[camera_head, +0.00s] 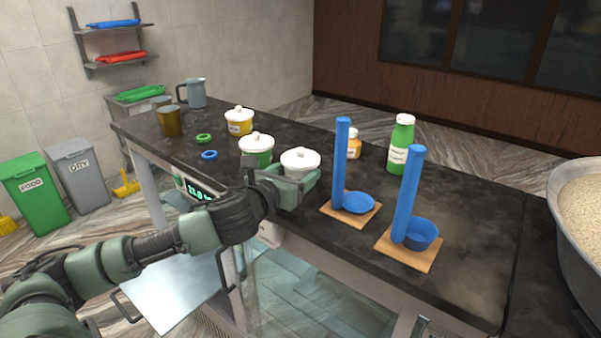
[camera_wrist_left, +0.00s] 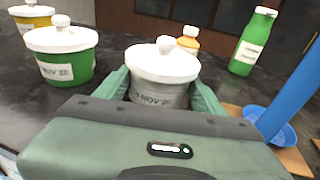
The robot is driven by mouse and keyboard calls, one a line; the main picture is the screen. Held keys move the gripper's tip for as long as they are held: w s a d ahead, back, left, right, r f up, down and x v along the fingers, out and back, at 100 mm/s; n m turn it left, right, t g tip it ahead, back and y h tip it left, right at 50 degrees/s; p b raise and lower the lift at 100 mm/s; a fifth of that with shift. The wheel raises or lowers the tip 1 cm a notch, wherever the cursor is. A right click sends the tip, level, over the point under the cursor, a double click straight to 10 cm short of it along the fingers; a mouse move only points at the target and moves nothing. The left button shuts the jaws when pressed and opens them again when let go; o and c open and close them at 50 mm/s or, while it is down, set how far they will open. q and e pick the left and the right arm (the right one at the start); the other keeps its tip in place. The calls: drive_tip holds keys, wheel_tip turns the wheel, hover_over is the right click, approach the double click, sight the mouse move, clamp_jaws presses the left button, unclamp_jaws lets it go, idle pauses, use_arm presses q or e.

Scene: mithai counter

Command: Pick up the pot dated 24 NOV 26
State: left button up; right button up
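A pale grey-white pot with a white knobbed lid (camera_head: 300,160) stands on the dark counter, and in the left wrist view (camera_wrist_left: 162,66) its label partly reads "NOV", the rest hidden or too small. My left gripper (camera_head: 298,184) is open at the pot's near side, with its fingers on either side of the pot in the wrist view (camera_wrist_left: 165,98); I cannot tell whether they touch it. A green pot (camera_head: 256,150) stands to the left, its label also showing "NOV" in the wrist view (camera_wrist_left: 62,58). A yellow pot (camera_head: 239,121) stands farther back. My right gripper is not in view.
Two blue upright stands with cups, one (camera_head: 357,202) and another (camera_head: 422,234), are right of the pot. A green bottle (camera_head: 401,145) and an orange jar (camera_head: 354,146) stand behind. A brown mug (camera_head: 170,121) and rings are at left.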

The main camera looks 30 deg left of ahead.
use_arm(q)
drive_tip(key=shift+c, duration=0.8)
drive_tip(key=shift+r, duration=0.1)
